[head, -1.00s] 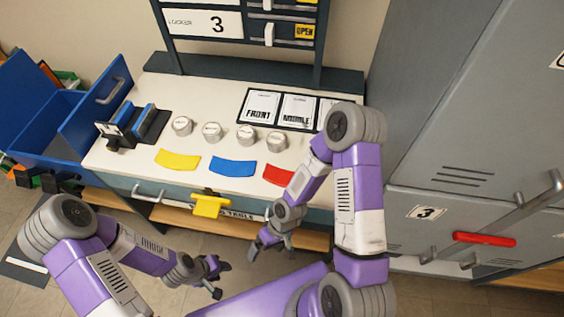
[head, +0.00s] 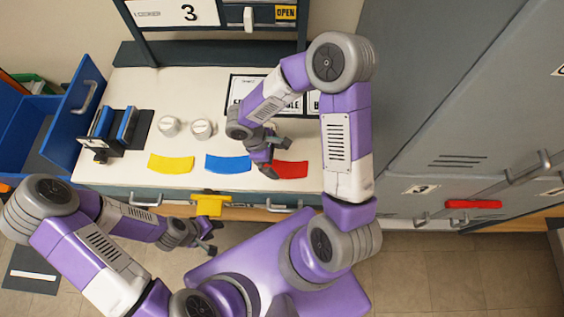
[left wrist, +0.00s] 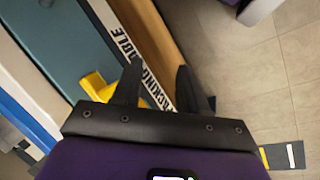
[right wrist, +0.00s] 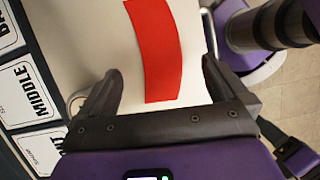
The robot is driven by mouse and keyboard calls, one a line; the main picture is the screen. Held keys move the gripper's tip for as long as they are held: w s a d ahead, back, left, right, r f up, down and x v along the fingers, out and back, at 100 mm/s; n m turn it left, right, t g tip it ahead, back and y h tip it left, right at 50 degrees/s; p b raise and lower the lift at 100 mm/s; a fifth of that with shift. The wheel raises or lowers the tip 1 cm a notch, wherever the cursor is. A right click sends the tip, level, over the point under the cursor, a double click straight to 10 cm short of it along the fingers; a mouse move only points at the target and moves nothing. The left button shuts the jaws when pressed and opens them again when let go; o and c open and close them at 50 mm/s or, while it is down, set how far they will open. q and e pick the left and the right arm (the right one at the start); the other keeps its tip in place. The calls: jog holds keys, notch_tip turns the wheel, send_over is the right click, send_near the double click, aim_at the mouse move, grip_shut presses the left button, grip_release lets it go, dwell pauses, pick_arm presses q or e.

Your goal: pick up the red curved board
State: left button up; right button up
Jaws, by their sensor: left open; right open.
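The red curved board (head: 291,169) lies flat on the white tabletop, to the right of the blue curved board (head: 228,163) and the yellow curved board (head: 170,164). In the right wrist view the red board (right wrist: 154,50) lies ahead of and between the open fingers, not between the tips. My right gripper (head: 268,157) is open and empty above the table, by the red board's left end; its fingertips also show in the right wrist view (right wrist: 155,85). My left gripper (head: 208,237) is open and empty in front of the table edge; its fingers show in the left wrist view (left wrist: 157,80).
Round white-topped pieces (head: 202,128) stand behind the boards, some hidden by my right arm. A black and blue holder (head: 122,130) stands at the table's left. A yellow part (head: 211,205) sits at the front edge. A grey locker (head: 440,110) stands at the right.

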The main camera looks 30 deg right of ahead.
aim_at(283, 167)
jog(key=x, duration=0.5)
jog(key=shift+w+d+f+b, duration=0.15)
jog(key=shift+f+b, duration=0.2)
jog(key=shift+b, duration=0.05)
jog(key=shift+c, duration=0.2)
jog(key=c, duration=1.1)
jog(key=shift+o, duration=0.2)
jog(key=shift+r, duration=0.1)
